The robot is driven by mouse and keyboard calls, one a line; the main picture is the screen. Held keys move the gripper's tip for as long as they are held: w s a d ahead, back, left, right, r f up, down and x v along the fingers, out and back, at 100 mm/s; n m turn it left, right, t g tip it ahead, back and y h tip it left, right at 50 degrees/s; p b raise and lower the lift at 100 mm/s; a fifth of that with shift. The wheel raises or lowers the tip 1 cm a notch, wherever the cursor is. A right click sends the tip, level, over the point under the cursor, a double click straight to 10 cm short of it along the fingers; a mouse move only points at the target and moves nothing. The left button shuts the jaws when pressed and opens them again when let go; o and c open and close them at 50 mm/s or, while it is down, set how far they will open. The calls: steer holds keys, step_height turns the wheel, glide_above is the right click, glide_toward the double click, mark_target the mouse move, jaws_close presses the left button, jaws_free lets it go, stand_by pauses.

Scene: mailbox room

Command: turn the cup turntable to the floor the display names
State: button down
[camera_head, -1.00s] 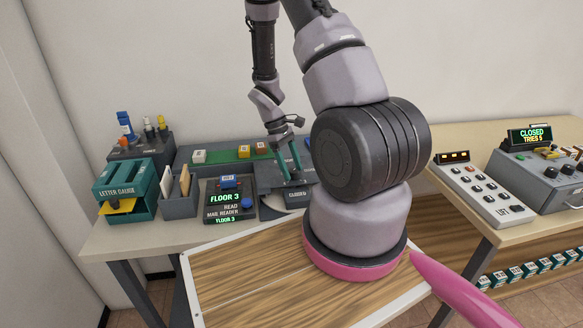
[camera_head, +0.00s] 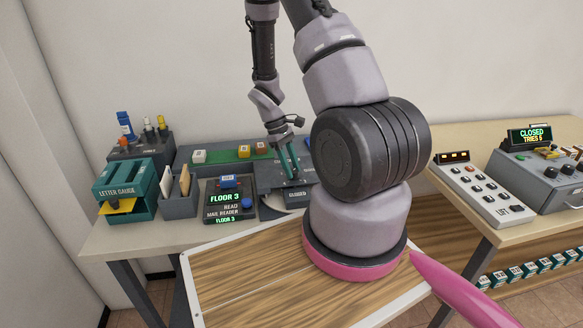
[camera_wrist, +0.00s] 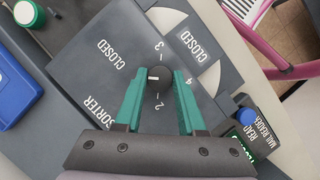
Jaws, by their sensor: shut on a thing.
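The sorter (camera_head: 268,177) is a dark grey box on the left table; it also shows in the wrist view (camera_wrist: 85,75). Its pale turntable (camera_wrist: 168,18) shows through gaps between dark plates marked CLOSED. A dark round knob (camera_wrist: 158,83) with a white mark sits among the numbers 2, 3 and 4. The mark points left in the wrist view; which number it matches I cannot tell. My gripper (camera_wrist: 165,76), with green fingers, is shut on the knob; in the head view it is over the sorter (camera_head: 292,177). The mail reader's display (camera_head: 225,198) reads FLOOR 3.
Coloured blocks lie on a green strip (camera_head: 228,154) behind. A lift panel (camera_head: 477,190) stands on the right table.

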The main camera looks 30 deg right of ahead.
steer(key=shift+m, duration=0.4)
stand_by(0.7)
steer(key=m, duration=0.1)
steer(key=m+y, duration=0.1)
steer(key=m, duration=0.1)
steer(key=shift+w+d+m+g+y, duration=0.1)
steer(key=shift+d+m+g+y, duration=0.05)
steer(key=shift+m+g+y, duration=0.15)
steer(key=m+y, duration=0.1)
steer(key=m, duration=0.3)
steer(key=shift+d+m+y, duration=0.15)
steer(key=shift+m+y, duration=0.15)
steer(key=shift+y, duration=0.1)
steer(key=m, duration=0.2)
steer(key=m+t+y, duration=0.1)
steer(key=m, duration=0.1)
steer(key=shift+d+y, duration=0.1)
steer(key=shift+y, duration=0.2)
steer(key=m+t+y, duration=0.1)
steer(key=m, duration=0.3)
steer(key=shift+m, duration=0.3)
steer(key=c, duration=0.5)
jaws_free()
steer(key=shift+s, duration=0.2)
